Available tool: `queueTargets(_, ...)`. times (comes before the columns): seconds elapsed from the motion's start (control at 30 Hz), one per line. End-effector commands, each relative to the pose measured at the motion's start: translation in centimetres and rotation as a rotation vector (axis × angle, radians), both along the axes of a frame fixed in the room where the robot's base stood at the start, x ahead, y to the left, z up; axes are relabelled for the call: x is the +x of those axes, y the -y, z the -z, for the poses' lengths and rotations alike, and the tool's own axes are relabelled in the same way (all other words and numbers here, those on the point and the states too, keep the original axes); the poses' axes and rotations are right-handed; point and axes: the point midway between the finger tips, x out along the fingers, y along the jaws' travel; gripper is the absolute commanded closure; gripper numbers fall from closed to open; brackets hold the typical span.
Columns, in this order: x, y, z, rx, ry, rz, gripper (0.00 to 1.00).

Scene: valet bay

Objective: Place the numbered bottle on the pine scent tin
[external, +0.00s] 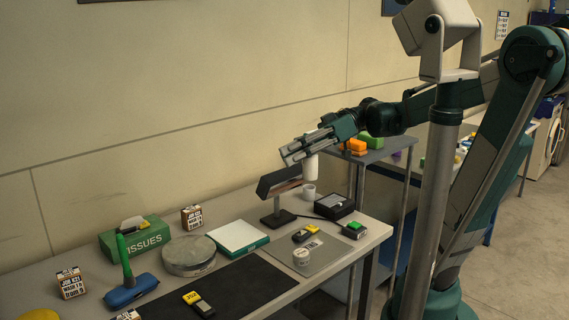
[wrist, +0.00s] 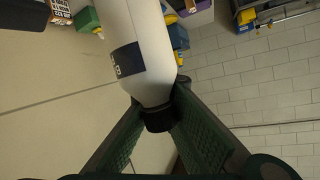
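The numbered bottle (wrist: 150,45) is white with a dark label band and a dark cap; only part of its number shows. My gripper (wrist: 160,112) is shut on it near the cap. In the external view the bottle (external: 311,167) hangs roughly upright under my gripper (external: 296,150), in the air above the back right of the table. A small pale round tin (external: 301,257) sits on a grey mat near the right front edge; its print is too small to read. A larger flat round tin (external: 188,256) lies further left. I cannot read which is pine scent.
A dark angled stand (external: 279,190), a white cup (external: 309,192) and a black box (external: 334,206) are below and near the bottle. The dark mat (external: 245,290) has bare space.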

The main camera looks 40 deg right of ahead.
Motion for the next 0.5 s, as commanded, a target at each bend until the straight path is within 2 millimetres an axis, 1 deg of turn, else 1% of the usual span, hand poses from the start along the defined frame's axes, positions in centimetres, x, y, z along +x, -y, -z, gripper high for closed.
queueTargets(0.03, 0.1, 0.0, 1.0, 0.001, -0.002, 0.000, 1.00)
queueTargets(0.1, 0.1, 0.0, 2.4, 0.003, -0.004, 0.000, 1.00)
queueTargets(0.5, 0.1, 0.0, 9.5, 0.011, -0.018, 0.000, 1.00)
